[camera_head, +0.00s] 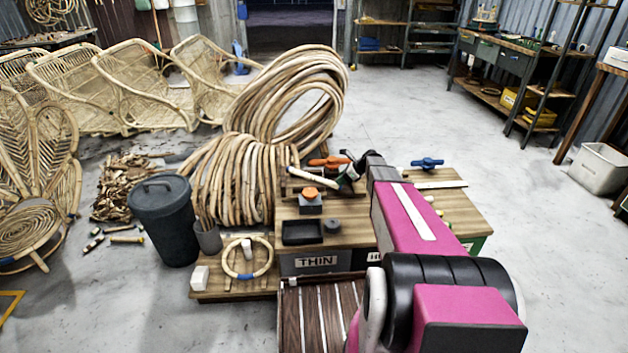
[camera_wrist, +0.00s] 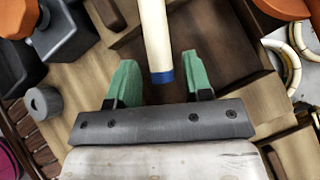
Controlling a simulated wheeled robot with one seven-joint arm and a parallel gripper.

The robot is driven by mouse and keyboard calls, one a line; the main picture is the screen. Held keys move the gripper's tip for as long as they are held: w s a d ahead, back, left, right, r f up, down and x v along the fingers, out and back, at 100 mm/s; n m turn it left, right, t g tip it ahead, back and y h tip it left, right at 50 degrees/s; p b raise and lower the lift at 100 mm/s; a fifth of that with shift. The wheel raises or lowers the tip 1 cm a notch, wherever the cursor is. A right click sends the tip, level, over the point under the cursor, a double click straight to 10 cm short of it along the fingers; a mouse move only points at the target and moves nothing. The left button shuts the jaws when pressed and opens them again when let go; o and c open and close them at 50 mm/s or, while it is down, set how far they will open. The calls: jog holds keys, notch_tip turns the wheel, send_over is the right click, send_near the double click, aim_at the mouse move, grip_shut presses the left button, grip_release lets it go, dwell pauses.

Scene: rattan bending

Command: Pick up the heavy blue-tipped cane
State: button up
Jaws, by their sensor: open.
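The blue-tipped cane (camera_wrist: 155,35) is a cream rod with a blue band at its near end. In the wrist view its blue end lies between the two green fingers of my gripper (camera_wrist: 158,68), with gaps on both sides. The gripper is open. In the head view a cream rod (camera_head: 312,178) sticks out to the left of my gripper (camera_head: 345,182) above the wooden workbench (camera_head: 350,220). Its blue end is not clear there.
An orange-topped dark block (camera_head: 310,202), a black tray (camera_head: 302,232) and a blue clamp (camera_head: 427,163) sit on the bench. A bin front labelled THIN (camera_head: 316,262) is below; a neighbouring label is partly hidden by my arm. Large rattan coils (camera_head: 290,100) stand behind.

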aim_at(332, 184)
jog(key=shift+x, duration=3.05)
jog(key=shift+s, duration=0.1)
jog(key=c, duration=0.8)
jog(key=shift+r, duration=0.1)
